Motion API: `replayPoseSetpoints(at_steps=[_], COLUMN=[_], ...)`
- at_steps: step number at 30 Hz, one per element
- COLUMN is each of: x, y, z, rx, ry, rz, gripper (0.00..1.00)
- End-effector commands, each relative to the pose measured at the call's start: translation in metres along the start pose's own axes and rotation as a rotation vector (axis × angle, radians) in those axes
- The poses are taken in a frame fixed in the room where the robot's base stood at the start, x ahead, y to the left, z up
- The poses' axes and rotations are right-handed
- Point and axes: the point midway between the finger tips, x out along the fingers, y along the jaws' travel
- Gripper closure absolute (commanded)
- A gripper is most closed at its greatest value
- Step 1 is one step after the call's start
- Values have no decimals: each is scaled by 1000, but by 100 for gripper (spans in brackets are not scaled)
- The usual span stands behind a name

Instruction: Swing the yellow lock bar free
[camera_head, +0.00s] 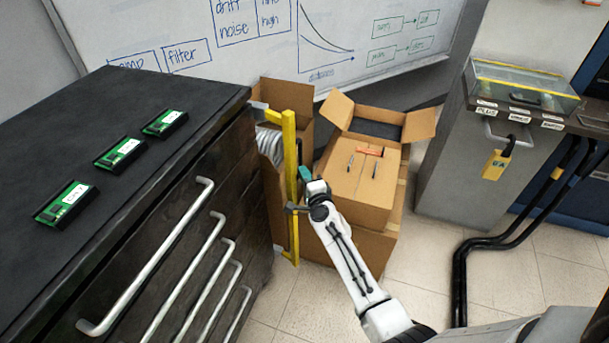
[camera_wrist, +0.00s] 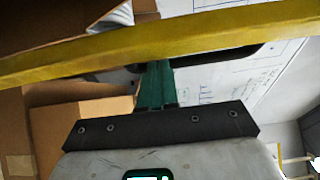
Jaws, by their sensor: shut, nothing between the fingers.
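The yellow lock bar (camera_head: 290,165) stands upright along the right end of the dark drawer cabinet. It has short arms at its top and at its foot near the floor. My gripper (camera_head: 304,173) is beside the bar, just to its right, at about mid height. In the wrist view the bar (camera_wrist: 200,38) crosses the picture, and the green fingers of my gripper (camera_wrist: 156,68) are together with nothing between them. Their tips reach the bar's lower edge in that view, and the bar hides what lies past it. I cannot tell whether they touch it.
The drawer cabinet (camera_head: 150,180) with long handles fills the left, with several green boards on top. Open cardboard boxes (camera_head: 360,180) stand close behind my arm. Black cables (camera_head: 460,270) run down to the floor.

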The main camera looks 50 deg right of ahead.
Motion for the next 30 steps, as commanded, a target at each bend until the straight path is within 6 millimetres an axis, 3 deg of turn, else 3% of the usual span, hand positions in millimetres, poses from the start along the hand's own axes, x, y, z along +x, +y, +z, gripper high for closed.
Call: replayPoseSetpoints(at_steps=[14, 30], x=[10, 39], y=[6, 6], z=[-11, -27], rx=[-1, -1], ry=[-102, -366], rz=[-3, -6], gripper=[100, 100])
